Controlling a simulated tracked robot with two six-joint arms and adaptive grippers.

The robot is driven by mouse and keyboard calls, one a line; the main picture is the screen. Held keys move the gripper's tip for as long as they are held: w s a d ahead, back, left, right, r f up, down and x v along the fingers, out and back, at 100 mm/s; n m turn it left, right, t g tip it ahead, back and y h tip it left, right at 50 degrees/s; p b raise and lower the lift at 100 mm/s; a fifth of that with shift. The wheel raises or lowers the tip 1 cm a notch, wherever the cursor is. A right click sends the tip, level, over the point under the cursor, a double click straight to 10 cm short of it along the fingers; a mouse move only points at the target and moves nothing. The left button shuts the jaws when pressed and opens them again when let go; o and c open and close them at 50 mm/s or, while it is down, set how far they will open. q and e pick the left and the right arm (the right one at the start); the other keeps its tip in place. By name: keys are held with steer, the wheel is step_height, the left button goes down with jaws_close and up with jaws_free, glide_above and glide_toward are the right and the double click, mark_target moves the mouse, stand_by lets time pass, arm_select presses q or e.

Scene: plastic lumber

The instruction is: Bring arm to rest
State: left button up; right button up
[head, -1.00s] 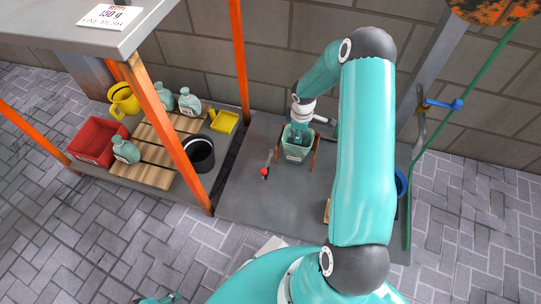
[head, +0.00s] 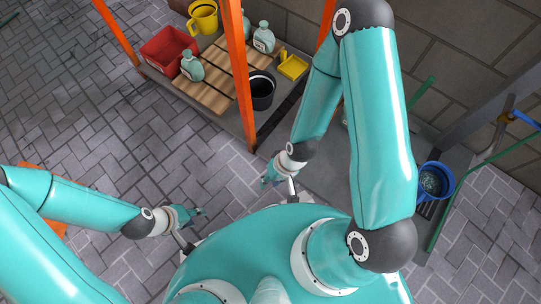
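My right arm reaches up from the lower right in the head view and bends back down. Its gripper (head: 272,176) hangs close to my body, left of the grey bench surface. I see nothing in it, but its fingers are too small to tell open from shut. My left arm comes in from the left, and its gripper (head: 196,213) is low over the paving beside my body. It looks empty, with the fingertips apart. My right arm hides much of the bench.
A slatted wooden rack (head: 221,84) on the left shelf holds bottles. A red bin (head: 169,50), yellow jug (head: 203,17), black bucket (head: 262,91) and yellow scoop (head: 293,66) stand around it. An orange post (head: 240,80) rises near my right gripper. A blue bucket (head: 436,181) is at right.

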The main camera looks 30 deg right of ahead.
step_height(320, 180, up, 32)
steer(key=p, duration=3.2)
steer(key=shift+r, duration=0.2)
steer(key=shift+s, duration=0.1)
